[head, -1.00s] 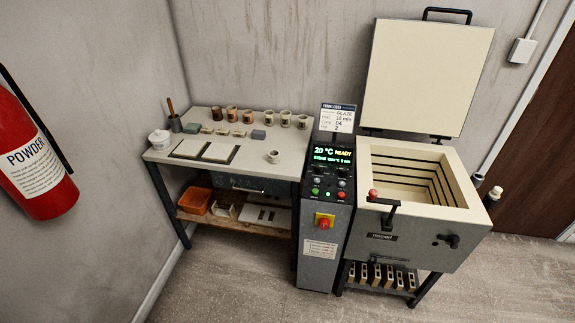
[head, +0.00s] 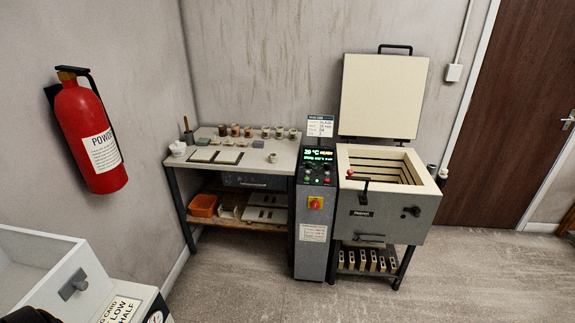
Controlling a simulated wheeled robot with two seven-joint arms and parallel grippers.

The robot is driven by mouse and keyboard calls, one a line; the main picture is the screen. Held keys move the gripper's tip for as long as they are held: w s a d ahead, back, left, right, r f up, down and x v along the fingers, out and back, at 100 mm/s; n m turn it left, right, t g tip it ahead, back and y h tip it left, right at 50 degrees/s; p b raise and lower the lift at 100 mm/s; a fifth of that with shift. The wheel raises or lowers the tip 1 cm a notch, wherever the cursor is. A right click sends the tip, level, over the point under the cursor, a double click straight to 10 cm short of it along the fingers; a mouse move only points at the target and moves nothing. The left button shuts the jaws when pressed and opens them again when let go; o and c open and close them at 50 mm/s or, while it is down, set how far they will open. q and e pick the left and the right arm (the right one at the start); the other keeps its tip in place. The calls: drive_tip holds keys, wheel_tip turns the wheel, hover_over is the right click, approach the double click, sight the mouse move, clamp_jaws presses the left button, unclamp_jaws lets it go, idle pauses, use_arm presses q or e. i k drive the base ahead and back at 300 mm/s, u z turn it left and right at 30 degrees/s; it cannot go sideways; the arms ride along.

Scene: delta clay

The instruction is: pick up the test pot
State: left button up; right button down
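The small cream pot (head: 273,158) standing alone near the front right of the worktable (head: 262,169) looks like the test pot, though no label on it can be read. A row of several small brown and cream pots (head: 235,130) stands along the back of the same table. Neither of my grippers shows in the head view.
An open kiln (head: 390,195) with its lid raised stands right of the table, with a grey control box (head: 314,230) between them. A fire extinguisher (head: 92,135) hangs on the left wall. A white bin-like unit (head: 40,262) fills the lower left. The floor (head: 330,300) ahead is clear.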

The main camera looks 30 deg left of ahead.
sight(273, 158)
drive_tip(key=z, duration=0.35)
drive_tip(key=i, duration=0.6)
drive_tip(key=z, duration=0.65)
drive_tip(key=i, duration=1.85)
drive_tip(key=u, duration=1.45)
drive_tip(key=i, duration=0.65)
drive_tip(key=u, duration=0.75)
